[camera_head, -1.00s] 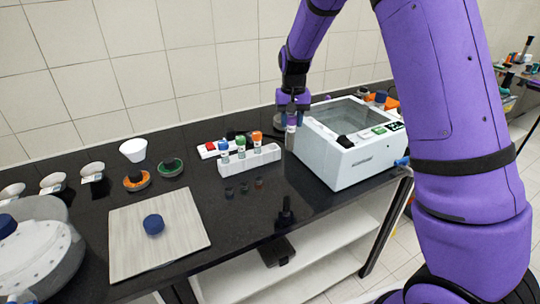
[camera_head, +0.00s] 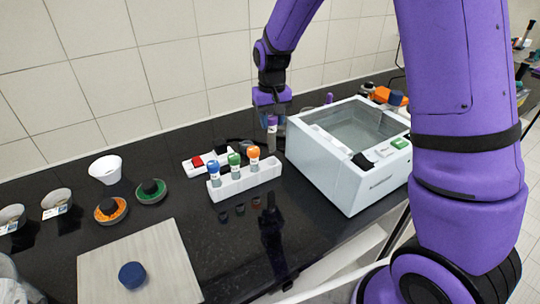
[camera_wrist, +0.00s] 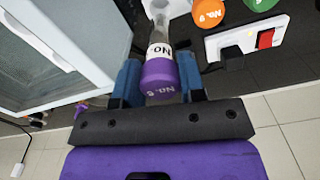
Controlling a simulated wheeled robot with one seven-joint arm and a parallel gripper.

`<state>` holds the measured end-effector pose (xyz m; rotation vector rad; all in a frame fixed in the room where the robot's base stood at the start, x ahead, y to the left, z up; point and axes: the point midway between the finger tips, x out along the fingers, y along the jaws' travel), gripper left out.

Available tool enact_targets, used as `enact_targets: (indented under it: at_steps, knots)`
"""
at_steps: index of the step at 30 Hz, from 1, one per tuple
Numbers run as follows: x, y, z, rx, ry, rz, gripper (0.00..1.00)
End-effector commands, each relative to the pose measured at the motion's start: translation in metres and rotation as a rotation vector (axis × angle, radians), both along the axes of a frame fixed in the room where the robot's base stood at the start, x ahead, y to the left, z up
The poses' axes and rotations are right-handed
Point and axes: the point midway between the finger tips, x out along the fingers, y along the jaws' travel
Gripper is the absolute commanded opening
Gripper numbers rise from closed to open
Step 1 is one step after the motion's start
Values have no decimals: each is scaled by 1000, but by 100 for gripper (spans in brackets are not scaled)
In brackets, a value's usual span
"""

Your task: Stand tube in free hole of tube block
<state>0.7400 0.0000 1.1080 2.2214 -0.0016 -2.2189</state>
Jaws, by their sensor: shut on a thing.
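My gripper (camera_head: 271,112) is shut on a tube with a purple cap (camera_wrist: 160,78), a white label and a clear body. In the head view the held tube (camera_head: 272,132) hangs roughly upright over the right end of the white tube block (camera_head: 243,183). The block holds three tubes, with a blue cap (camera_head: 213,167), a green cap (camera_head: 234,158) and an orange cap (camera_head: 254,152). The held tube is right of the orange one. In the wrist view its lower end points toward the block's end (camera_wrist: 176,8); whether it enters a hole I cannot tell.
A white box machine with a glass lid (camera_head: 350,150) stands close to the right. A power strip with a red switch (camera_head: 197,161) lies behind the block. Bowls, two round dark-topped items and a board (camera_head: 138,260) lie to the left. The counter before the block is clear.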

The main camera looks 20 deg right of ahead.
Motion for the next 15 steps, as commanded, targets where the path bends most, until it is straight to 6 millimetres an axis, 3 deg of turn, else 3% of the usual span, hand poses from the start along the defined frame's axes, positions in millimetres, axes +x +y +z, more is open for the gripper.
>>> enact_targets:
  at_steps: [6,15]
  knots:
    - [-1,0,-39,-1,5,0,13]
    - [0,0,-62,-1,3,-1,13]
